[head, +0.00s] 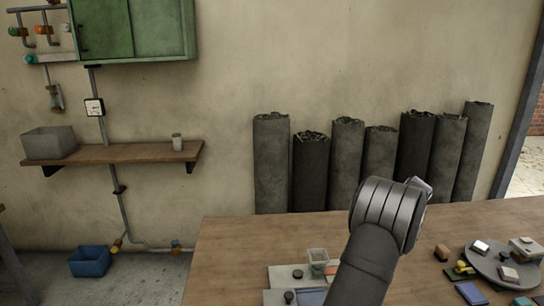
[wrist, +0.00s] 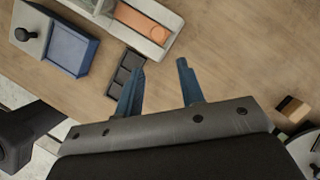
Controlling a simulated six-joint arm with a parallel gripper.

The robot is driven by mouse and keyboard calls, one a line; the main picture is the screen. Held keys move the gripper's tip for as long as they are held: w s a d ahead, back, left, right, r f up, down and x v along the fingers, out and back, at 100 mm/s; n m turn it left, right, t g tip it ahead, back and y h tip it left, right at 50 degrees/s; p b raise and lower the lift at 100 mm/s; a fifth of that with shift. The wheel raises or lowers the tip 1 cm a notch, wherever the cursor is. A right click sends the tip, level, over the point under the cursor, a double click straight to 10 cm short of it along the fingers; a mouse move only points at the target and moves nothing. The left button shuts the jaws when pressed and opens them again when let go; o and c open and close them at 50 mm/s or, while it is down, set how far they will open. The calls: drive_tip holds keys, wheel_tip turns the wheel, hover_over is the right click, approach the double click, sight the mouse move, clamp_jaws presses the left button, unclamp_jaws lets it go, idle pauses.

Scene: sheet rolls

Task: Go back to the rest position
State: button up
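My gripper (wrist: 160,68) shows in the wrist view with its two blue fingers apart and nothing between them. It hangs above the wooden table (wrist: 235,60). In the head view my arm rises from the bottom edge over the table (head: 235,250), and its wrist hides the fingers and part of the tabletop.
Several grey sheet rolls (head: 272,165) stand against the wall behind the table. A round grey plate (head: 490,262) with small blocks lies at right. A blue tray (wrist: 70,48), a dark slotted block (wrist: 125,72) and an orange strip (wrist: 145,22) lie near my fingers.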

drive_tip(key=x, duration=1.3)
drive_tip(key=shift+a, duration=0.1)
drive_tip(key=o, duration=1)
drive_tip(key=shift+r, duration=0.1)
drive_tip(key=o, duration=0.3)
drive_tip(key=shift+r, duration=0.3)
drive_tip(key=shift+o, duration=0.5)
drive_tip(key=s+a+r+m+h, duration=0.1)
drive_tip(key=s+a+r+m, duration=0.1)
drive_tip(key=r, duration=0.7)
drive_tip(key=shift+s+r+m+t+h, duration=0.35)
drive_tip(key=shift+s+m, duration=0.55)
drive_tip(key=shift+m, duration=0.3)
drive_tip(key=s+a+r+m+h, duration=0.2)
drive_tip(key=s+a+r+m, duration=0.1)
drive_tip(key=s+r+m, duration=0.4)
drive_tip(key=w+f+n, duration=0.2)
drive_tip(key=w+f, duration=0.3)
drive_tip(key=f, duration=0.3)
drive_tip(key=shift+t, duration=0.35)
